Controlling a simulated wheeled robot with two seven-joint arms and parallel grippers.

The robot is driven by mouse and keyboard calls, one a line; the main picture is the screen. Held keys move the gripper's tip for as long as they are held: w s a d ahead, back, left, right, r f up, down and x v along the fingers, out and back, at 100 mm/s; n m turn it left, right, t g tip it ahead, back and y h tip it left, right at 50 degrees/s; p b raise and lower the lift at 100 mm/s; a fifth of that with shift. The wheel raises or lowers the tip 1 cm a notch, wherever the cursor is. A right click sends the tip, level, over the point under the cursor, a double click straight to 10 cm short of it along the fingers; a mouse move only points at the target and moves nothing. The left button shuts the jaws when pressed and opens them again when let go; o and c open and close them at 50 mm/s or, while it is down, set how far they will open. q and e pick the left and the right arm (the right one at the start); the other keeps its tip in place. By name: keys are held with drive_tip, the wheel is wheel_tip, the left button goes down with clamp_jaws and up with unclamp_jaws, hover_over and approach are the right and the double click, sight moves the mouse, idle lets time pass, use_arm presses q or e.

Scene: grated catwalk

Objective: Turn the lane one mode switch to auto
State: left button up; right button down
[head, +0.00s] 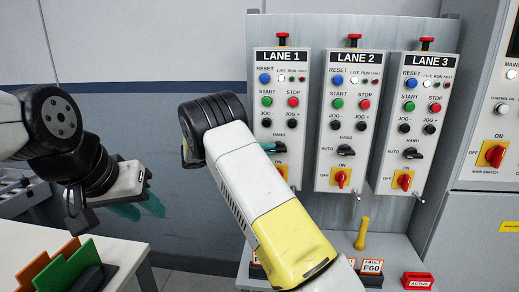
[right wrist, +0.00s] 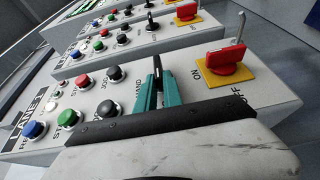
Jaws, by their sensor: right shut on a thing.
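The lane one panel (head: 281,105) is labelled LANE 1 and faces me in the head view. My right gripper (head: 272,147) reaches its mode switch below the word HAND. In the right wrist view its teal fingers (right wrist: 157,88) are shut on the dark lane one mode switch (right wrist: 158,72). The fingers hide most of the switch and its AUTO mark, so I cannot tell its exact angle. My left gripper (head: 140,206) hangs at the left, away from the panels, seemingly open and empty.
The red main knob (right wrist: 229,58) on its yellow plate sits close beside my right fingers. Lane 2 (head: 352,110) and lane 3 (head: 419,115) panels stand to the right. A white table (head: 110,260) with coloured dividers is at lower left.

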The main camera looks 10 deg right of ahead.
idle(0.6)
drive_tip(key=c, duration=1.5)
unclamp_jaws()
drive_tip(key=a, duration=0.5)
drive_tip(key=s+a, duration=0.1)
drive_tip(key=a, duration=0.1)
drive_tip(key=shift+a+f, duration=0.15)
drive_tip(key=shift+a, duration=0.25)
drive_tip(key=shift+d, duration=0.1)
